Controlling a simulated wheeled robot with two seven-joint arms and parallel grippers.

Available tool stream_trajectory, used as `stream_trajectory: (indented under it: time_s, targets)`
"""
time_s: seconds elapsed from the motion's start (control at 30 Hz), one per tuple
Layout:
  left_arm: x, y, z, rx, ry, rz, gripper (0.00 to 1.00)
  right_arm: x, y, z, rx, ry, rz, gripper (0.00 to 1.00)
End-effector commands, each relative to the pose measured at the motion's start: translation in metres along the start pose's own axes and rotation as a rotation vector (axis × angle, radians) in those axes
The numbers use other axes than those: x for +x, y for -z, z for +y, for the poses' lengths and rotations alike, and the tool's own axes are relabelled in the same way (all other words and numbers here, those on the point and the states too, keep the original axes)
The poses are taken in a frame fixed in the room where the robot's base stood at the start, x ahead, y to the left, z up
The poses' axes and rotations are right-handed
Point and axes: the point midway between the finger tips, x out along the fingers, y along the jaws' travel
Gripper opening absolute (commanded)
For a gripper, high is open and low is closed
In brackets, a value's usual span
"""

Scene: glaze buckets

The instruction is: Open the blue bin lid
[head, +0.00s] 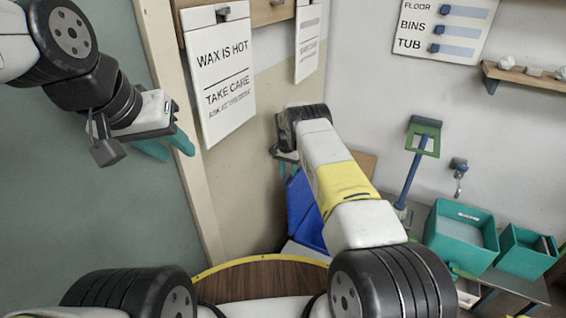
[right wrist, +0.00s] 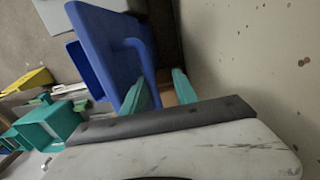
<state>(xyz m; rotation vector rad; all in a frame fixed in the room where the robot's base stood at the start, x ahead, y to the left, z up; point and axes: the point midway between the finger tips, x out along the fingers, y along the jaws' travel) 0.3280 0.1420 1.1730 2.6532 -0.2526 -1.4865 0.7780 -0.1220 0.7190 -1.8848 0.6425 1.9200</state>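The blue bin (head: 303,210) stands low against the wall in the head view, partly hidden by my right arm. In the right wrist view a blue panel with a curved handle (right wrist: 133,44) fills the upper middle; I take this as the lid, but cannot tell how far it is raised. My right gripper (right wrist: 160,88) has its two teal fingers apart, with the lower end of the handle close to or between them; contact is unclear. In the head view this gripper is mostly hidden behind its wrist. My left gripper (head: 168,148) is empty, its teal fingers apart, high at the left.
Teal tubs (head: 461,238) stand on a low bench at the right, beside a green-and-blue long-handled tool (head: 412,165) against the wall. A wax warning sign (head: 217,70) hangs at the upper left. A round wooden top (head: 262,280) is at the front.

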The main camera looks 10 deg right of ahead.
Motion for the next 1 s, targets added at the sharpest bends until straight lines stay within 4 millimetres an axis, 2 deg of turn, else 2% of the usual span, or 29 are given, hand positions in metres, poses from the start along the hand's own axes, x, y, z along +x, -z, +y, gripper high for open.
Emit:
stream_trajectory:
  time_s: [0.23, 0.53, 0.7, 1.0]
  targets:
    - [0.000, 0.000, 0.000, 0.000, 0.000, 0.000, 0.36, -0.008, 0.001, 0.000, 0.000, 0.001, 0.002, 0.34]
    - [0.000, 0.000, 0.000, 0.000, 0.000, 0.000, 0.36, -0.057, 0.001, 0.000, 0.000, 0.001, 0.002, 0.34]
    - [0.000, 0.000, 0.000, 0.000, 0.000, 0.000, 0.36, -0.075, 0.000, -0.001, -0.001, 0.000, 0.001, 0.34]
    - [0.000, 0.000, 0.000, 0.000, 0.000, 0.000, 0.36, -0.078, 0.000, 0.000, 0.000, 0.000, 0.000, 0.34]
